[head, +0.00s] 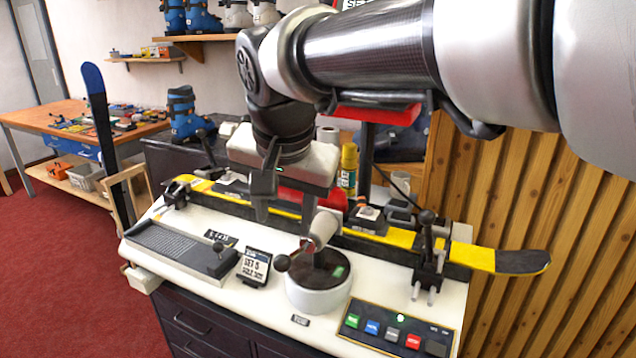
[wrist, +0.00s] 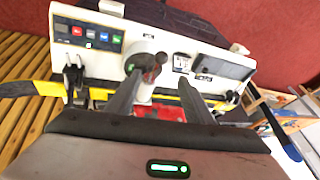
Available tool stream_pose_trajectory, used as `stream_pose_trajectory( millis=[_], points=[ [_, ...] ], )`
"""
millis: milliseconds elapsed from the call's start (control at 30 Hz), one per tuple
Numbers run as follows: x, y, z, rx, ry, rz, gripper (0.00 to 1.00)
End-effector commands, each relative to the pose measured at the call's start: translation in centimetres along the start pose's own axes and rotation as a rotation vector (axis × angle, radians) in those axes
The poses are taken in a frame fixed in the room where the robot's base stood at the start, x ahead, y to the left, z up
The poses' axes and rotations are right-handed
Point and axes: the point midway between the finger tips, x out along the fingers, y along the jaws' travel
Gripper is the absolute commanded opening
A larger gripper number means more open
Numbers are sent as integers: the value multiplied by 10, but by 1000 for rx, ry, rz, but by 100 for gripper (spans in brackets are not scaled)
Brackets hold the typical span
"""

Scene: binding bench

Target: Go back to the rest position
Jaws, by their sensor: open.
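My gripper (head: 285,221) hangs from my arm over the middle of the white binding bench (head: 185,268), fingers pointing down. Its fingers are apart and nothing shows between them; they also show spread in the wrist view (wrist: 159,80). A yellow and black ski (head: 473,257) lies along the bench, clamped near both ends, behind and partly hidden by my gripper. A round white base with a dark top (head: 318,293) and a lever with a rounded head (head: 323,228) stands just in front of my gripper. I cannot tell whether the fingers touch anything.
A button panel (head: 395,330) lies at the front right, a small sign (head: 254,266) and a grey ridged tray (head: 180,248) at the left. A yellow can (head: 348,165) and red parts stand behind. A wood-slat wall (head: 560,300) closes the right; red carpet (head: 60,280) is open at left.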

Motion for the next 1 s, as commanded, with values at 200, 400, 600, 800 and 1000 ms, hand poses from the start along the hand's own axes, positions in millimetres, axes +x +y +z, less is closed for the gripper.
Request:
stream_pose_trajectory(
  millis=[200,400,600,800,1000],
  points=[
    [-4,29,0,-21,13,11,47],
    [-13,127,23,-116,45,46,47],
    [-10,196,60,-203,64,68,47],
    [-1,242,100,-276,82,82,47],
    [-52,227,74,-281,77,79,47]
  ],
)
